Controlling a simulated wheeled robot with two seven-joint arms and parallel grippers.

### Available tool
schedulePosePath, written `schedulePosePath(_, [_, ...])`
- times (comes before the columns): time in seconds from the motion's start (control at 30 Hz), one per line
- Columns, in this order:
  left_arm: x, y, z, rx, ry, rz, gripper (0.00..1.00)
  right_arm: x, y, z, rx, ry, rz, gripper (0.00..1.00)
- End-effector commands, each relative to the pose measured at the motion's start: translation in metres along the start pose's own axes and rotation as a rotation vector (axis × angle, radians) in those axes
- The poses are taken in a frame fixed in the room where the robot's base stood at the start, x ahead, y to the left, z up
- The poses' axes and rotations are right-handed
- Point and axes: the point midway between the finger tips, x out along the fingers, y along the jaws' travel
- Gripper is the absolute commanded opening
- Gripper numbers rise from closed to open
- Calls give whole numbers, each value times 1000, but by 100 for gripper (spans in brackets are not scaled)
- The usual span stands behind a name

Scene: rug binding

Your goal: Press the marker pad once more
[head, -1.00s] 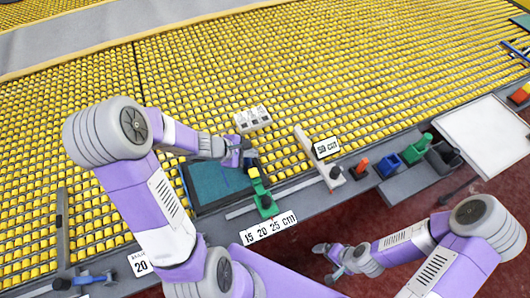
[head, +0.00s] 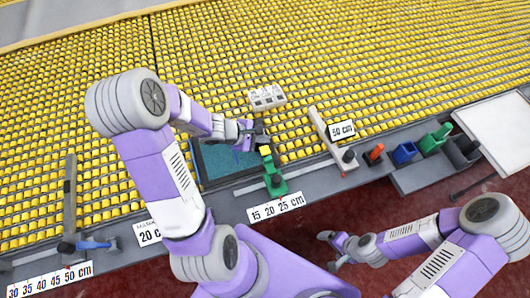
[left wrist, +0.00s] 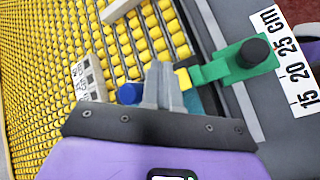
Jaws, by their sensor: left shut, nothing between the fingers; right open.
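A teal mat-like panel (head: 217,170) lies beneath my left forearm, partly hidden by it. At its right edge is a green slider with a black knob (head: 277,181). In the left wrist view the green slider (left wrist: 220,68) has a yellow end close to the right of my fingertips, and a round blue piece (left wrist: 128,93) is just left of them. I cannot tell which piece is the marker pad. My left gripper (head: 257,136) is shut and empty over the panel's far right corner; contact is unclear. It also shows in the left wrist view (left wrist: 161,82). My right gripper (head: 343,252) is open, above the red floor.
A white block with several small faces (head: 267,97) stands on the yellow roller bed beyond the gripper. A white bar with a "50 cm" label (head: 321,126) lies to the right. Orange, blue and green holders (head: 404,152) line the grey edge farther right.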

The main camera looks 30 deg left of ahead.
Motion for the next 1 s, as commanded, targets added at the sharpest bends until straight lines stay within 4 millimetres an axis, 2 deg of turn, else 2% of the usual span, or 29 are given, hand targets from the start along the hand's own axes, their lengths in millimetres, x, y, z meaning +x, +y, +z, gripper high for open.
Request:
schedulePosePath(0.03, [9, -7, -7, -1, 0, -1, 0, 10, 4, 0, 0, 0, 0, 92])
schedulePosePath(0.1, [16, -11, -11, 0, -1, 1, 0, 19, 7, -1, 0, 0, 0, 92])
schedulePosePath(0.3, [26, -19, -19, 2, -1, 0, 0, 35, 13, -1, 0, 0, 0, 92])
schedulePosePath(1.0, [26, -19, -19, 1, -1, 0, 0, 36, 13, -2, 0, 0, 0, 92])
